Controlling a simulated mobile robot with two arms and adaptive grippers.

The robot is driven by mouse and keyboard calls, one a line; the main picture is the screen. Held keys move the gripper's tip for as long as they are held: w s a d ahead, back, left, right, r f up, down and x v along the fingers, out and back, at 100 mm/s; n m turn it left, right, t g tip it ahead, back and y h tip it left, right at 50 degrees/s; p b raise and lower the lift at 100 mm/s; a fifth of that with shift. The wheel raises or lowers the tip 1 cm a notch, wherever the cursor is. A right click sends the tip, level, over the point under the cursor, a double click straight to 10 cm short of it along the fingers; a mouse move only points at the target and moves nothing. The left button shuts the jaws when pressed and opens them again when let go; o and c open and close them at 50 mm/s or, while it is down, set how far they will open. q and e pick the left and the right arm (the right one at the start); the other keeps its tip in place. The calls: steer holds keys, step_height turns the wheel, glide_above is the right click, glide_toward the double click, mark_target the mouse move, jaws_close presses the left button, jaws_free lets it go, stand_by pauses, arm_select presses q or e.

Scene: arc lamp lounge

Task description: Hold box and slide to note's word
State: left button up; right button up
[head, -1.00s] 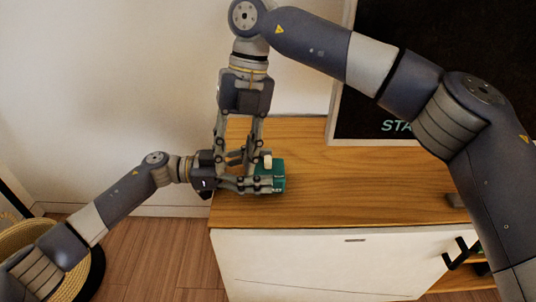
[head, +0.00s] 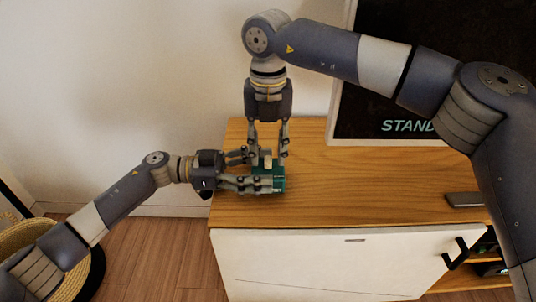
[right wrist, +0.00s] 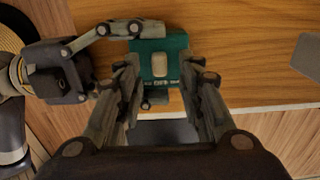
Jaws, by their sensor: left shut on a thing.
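A teal box (head: 277,172) with a cream slider knob (head: 267,162) on top sits on the wooden cabinet top, near its left front part. My left gripper (head: 262,171) is shut on the box from the left, one finger along the near side and one along the far side. My right gripper (head: 268,156) points down over the box with its fingers apart, one on each side of the knob. The right wrist view shows the box (right wrist: 175,45) and knob (right wrist: 160,67) between these open fingers. Lettering on the box is too small to read. I see no note.
A dark screen (head: 400,70) showing "STAND" stands at the back right, partly behind my right arm. A flat grey slab (head: 462,199) lies on the right of the cabinet top (head: 370,190). The wood between it and the box is clear. A woven basket (head: 75,240) stands on the floor at left.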

steer(key=shift+f, duration=1.05)
jaws_close()
steer(key=shift+a, duration=1.5)
arm_select(q)
steer(key=shift+d, duration=0.1)
arm_select(e)
jaws_free()
